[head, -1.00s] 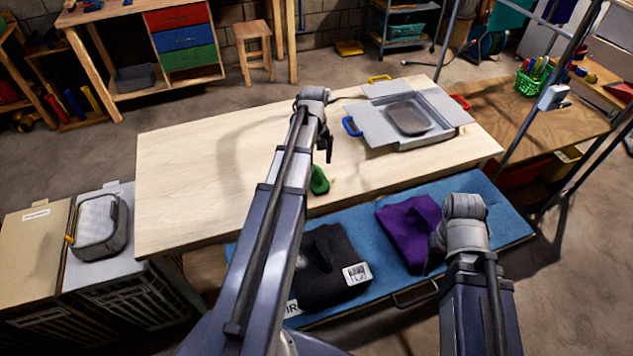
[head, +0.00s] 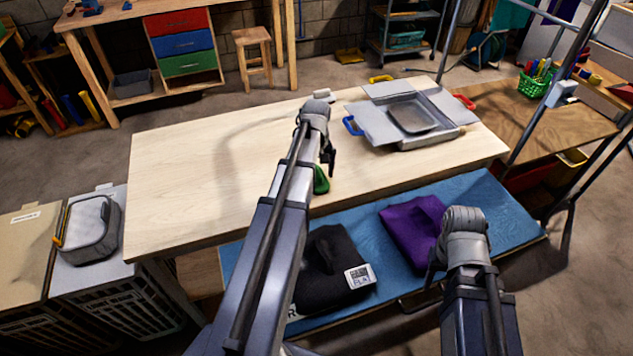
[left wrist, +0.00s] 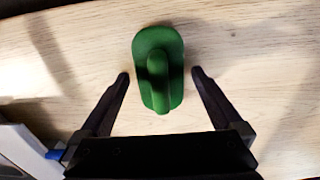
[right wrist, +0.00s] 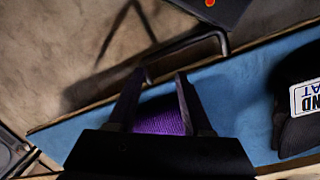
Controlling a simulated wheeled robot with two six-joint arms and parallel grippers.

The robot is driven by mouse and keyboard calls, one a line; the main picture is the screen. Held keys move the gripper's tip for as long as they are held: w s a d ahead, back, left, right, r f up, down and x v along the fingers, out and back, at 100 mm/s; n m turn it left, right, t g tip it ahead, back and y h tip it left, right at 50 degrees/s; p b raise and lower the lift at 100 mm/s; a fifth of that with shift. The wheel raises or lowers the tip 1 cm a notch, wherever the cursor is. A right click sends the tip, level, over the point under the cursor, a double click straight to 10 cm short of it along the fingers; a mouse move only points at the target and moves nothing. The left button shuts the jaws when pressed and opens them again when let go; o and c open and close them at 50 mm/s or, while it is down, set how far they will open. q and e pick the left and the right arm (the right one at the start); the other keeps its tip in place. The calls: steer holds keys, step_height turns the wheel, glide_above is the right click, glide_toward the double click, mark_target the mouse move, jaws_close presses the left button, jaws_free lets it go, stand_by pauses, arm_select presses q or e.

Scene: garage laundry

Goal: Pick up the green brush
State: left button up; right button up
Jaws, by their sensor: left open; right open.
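The green brush (head: 321,181) lies on the pale wooden table (head: 190,170), partly hidden behind my left arm in the head view. In the left wrist view the green brush (left wrist: 157,68) shows whole, with a raised handle along its middle. My left gripper (left wrist: 160,76) is open above the table, and the lower part of the brush lies between its fingertips in the picture, touching neither finger. My right gripper (right wrist: 164,74) is open over the purple cloth (right wrist: 160,115), on the blue shelf below the table.
A grey open box (head: 408,135) with flaps stands at the table's back right. The table's left half is clear.

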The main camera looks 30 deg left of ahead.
mark_target(317, 170)
arm_select(q)
steer(key=c, duration=1.5)
steer(key=shift+r, duration=0.1)
steer(key=shift+r, duration=0.1)
step_height(317, 170, up, 10)
steer(key=p, duration=1)
